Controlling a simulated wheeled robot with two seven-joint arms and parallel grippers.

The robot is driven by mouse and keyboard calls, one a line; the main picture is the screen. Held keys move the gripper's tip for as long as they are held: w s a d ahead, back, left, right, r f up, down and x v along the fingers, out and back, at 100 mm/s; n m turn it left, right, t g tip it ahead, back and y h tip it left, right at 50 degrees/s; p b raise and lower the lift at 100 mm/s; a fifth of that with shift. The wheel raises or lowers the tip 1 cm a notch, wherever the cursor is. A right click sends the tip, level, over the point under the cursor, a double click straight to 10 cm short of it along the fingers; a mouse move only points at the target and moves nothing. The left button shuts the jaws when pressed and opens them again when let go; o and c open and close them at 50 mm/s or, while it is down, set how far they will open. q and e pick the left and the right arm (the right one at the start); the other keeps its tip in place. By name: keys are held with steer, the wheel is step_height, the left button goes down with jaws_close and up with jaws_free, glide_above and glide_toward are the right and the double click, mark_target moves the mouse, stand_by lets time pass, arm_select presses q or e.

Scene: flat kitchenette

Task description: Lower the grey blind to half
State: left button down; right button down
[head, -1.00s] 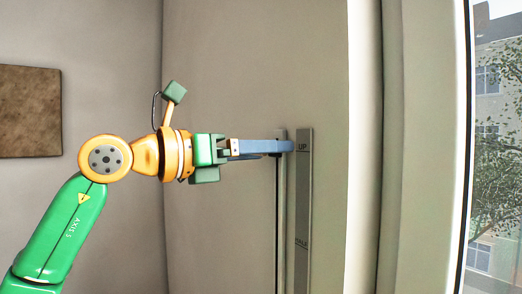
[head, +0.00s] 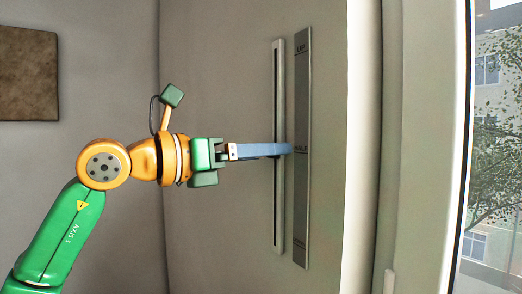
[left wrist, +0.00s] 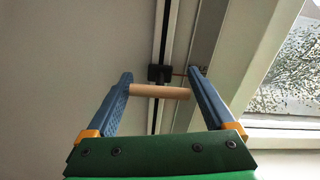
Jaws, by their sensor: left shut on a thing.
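My left gripper (head: 287,149) has blue fingers and reaches right to the wall rail (head: 279,90), level with the HALF mark on the label strip (head: 302,100). In the left wrist view its fingers (left wrist: 160,82) are shut on a pale wooden peg handle (left wrist: 160,92), one finger at each end. The handle sits at a black slider (left wrist: 160,73) on the rail. In the head view the fingers hide the handle and slider. I cannot make out the grey blind in either view. My right gripper is not in view.
The strip has UP at its top, HALF in the middle and a small unreadable mark near the bottom. A window (head: 495,150) with a pale frame stands to the right. A brown panel (head: 28,74) hangs on the left wall. The wall around the rail is clear.

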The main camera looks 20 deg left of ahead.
arm_select(q)
jaws_free()
steer(key=shift+s+a+r, duration=0.1)
steer(key=shift+s+a, duration=0.05)
steer(key=shift+s, duration=0.05)
steer(key=b+v, duration=0.1)
steer(key=v, duration=0.6)
steer(key=shift+b, duration=0.4)
steer(key=shift+a, duration=0.1)
